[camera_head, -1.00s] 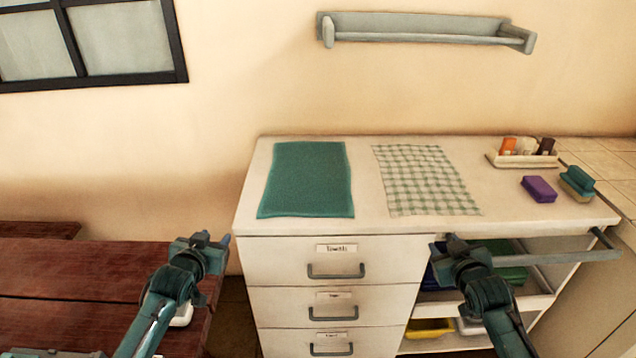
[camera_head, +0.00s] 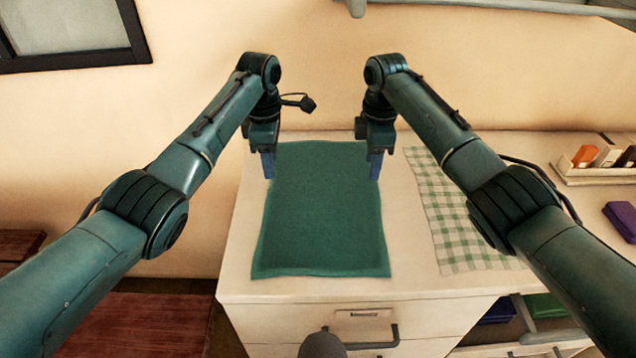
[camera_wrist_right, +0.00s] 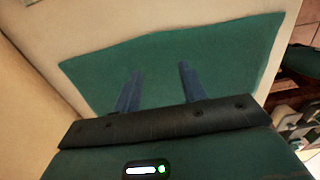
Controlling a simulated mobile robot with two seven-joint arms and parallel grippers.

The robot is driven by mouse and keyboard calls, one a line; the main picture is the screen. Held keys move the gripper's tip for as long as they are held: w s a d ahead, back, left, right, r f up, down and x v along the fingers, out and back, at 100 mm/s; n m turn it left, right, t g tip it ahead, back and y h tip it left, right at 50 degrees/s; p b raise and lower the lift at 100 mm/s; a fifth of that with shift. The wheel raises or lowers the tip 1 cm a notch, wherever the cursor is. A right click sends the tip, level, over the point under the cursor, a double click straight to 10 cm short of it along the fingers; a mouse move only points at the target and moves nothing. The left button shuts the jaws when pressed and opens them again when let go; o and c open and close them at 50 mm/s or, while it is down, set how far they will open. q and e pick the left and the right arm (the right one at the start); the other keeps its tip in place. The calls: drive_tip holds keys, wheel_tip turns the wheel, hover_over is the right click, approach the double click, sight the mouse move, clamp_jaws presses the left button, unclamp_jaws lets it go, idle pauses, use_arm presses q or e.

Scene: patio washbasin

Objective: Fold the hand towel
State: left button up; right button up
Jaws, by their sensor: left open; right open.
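The green hand towel (camera_head: 320,225) lies flat and spread out on the white counter. It also shows in the right wrist view (camera_wrist_right: 230,65). My left gripper (camera_head: 267,166) is open at the towel's far left corner, pointing down. My right gripper (camera_head: 375,167) is open at the far right corner, also pointing down. In the right wrist view its two blue fingers (camera_wrist_right: 160,69) are apart with the green cloth below them. I cannot tell whether the fingertips touch the cloth.
A green-and-white checked towel (camera_head: 450,225) lies to the right on the counter (camera_head: 240,265). The wall is close behind. Drawers with a handle (camera_head: 372,340) are below.

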sight(274, 197)
use_arm(q)
drive_tip(key=f, duration=0.7)
drive_tip(key=shift+s, duration=0.2)
use_arm(e)
drive_tip(key=f, duration=0.6)
drive_tip(key=shift+s+f, duration=0.2)
drive_tip(key=shift+f, duration=0.2)
use_arm(q)
drive_tip(key=shift+f, duration=0.35)
use_arm(e)
drive_tip(key=shift+f, duration=0.4)
use_arm(q)
drive_tip(key=shift+f, duration=0.2)
use_arm(e)
drive_tip(key=shift+f, duration=0.25)
use_arm(q)
drive_tip(key=shift+c, duration=0.4)
use_arm(e)
drive_tip(key=shift+r, duration=0.1)
drive_tip(key=shift+c, duration=0.4)
use_arm(q)
clamp_jaws()
use_arm(e)
clamp_jaws()
use_arm(q)
drive_tip(key=shift+r, duration=0.2)
use_arm(e)
drive_tip(key=shift+r, duration=0.1)
